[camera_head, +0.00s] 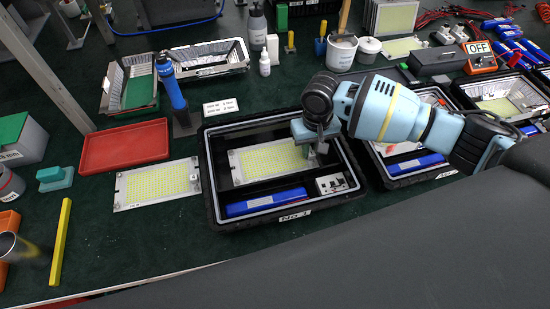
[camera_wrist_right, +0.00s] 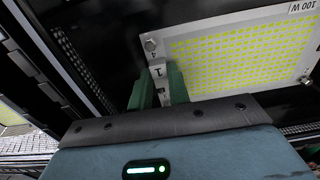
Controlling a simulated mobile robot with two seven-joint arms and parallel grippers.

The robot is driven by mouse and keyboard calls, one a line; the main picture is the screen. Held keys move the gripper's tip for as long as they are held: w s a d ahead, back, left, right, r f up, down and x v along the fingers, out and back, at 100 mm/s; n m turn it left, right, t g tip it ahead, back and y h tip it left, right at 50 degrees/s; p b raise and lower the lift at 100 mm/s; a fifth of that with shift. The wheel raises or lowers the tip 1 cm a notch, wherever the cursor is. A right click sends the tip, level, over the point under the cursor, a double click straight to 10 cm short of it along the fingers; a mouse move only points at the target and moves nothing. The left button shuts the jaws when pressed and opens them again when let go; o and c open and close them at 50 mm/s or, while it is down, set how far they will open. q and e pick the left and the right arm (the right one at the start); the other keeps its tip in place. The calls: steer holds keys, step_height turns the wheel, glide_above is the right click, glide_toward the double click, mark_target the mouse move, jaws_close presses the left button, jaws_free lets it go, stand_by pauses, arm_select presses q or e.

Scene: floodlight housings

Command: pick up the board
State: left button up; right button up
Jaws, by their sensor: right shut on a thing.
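The board (camera_head: 268,162), a white plate with a grid of yellow LEDs, is in the upper compartment of the black case (camera_head: 212,187) labelled No 1. My right gripper (camera_head: 313,150) reaches down at the board's right end and is shut on it. The board (camera_wrist_right: 240,60) there carries a 100 W label. I cannot tell whether it is clear of the case floor. My left gripper is not in view.
The case also holds a blue bar (camera_head: 266,202) and a small white switch unit (camera_head: 331,184). Another LED board (camera_head: 157,184) lies on the green mat at left, below a red tray (camera_head: 125,146). A second black case (camera_head: 408,165) stands close on the right.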

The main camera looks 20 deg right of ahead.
steer(key=shift+r, duration=0.1)
jaws_close()
